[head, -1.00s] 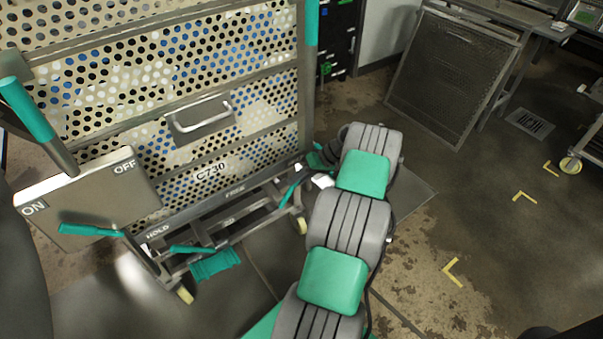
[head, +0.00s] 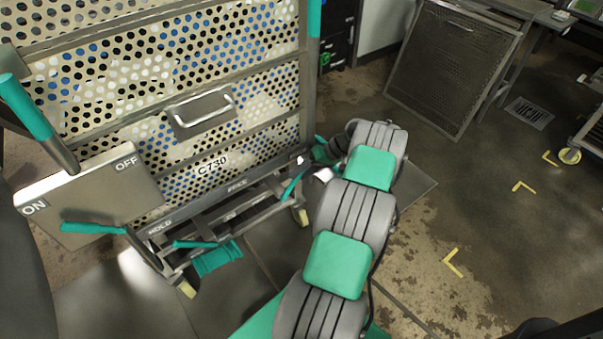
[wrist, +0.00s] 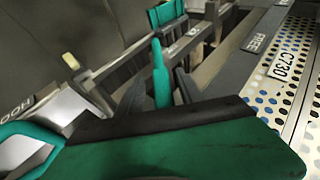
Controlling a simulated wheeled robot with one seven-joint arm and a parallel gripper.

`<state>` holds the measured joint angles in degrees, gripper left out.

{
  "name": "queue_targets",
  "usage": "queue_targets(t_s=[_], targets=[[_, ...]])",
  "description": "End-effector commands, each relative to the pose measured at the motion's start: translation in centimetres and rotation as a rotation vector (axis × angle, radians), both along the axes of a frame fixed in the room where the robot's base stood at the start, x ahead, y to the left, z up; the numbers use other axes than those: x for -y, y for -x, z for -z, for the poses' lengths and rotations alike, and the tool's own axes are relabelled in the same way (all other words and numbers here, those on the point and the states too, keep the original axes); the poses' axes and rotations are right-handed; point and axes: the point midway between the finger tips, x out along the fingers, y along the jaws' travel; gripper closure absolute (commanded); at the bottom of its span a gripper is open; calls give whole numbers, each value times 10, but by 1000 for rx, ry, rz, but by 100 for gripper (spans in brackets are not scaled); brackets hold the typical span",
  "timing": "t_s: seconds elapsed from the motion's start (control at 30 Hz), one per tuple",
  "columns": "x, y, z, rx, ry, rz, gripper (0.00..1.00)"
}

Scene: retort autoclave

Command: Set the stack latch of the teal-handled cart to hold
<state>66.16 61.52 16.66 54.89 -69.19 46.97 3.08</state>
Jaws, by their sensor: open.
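The teal-handled cart (head: 212,90) is a perforated metal stack marked C730, at the left of the head view. Along its lower rail, HOLD (head: 160,227) is at the left and FREE (head: 237,185) at the right. A thin teal lever (head: 292,184) stands near the FREE end and appears to be the stack latch. In the wrist view a teal lever (wrist: 161,75) rises between the dark fingers of my gripper (wrist: 158,92). The gripper is open around it; contact cannot be told. In the head view my arm largely hides the gripper. The FREE label (wrist: 258,43) is close by in the wrist view.
A panel marked ON and OFF (head: 100,185) with a teal lever (head: 93,228) is at the cart's left. A teal pedal (head: 218,258) sits low on the cart. A mesh panel (head: 450,70) leans at the back. Floor at the right is mostly free.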

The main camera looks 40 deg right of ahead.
Motion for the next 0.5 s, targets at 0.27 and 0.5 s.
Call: queue_targets(t_s=[0.27,0.5], targets=[[3,2,-5,3,1,0,56],[29,23,-38,3,3,0,56]])
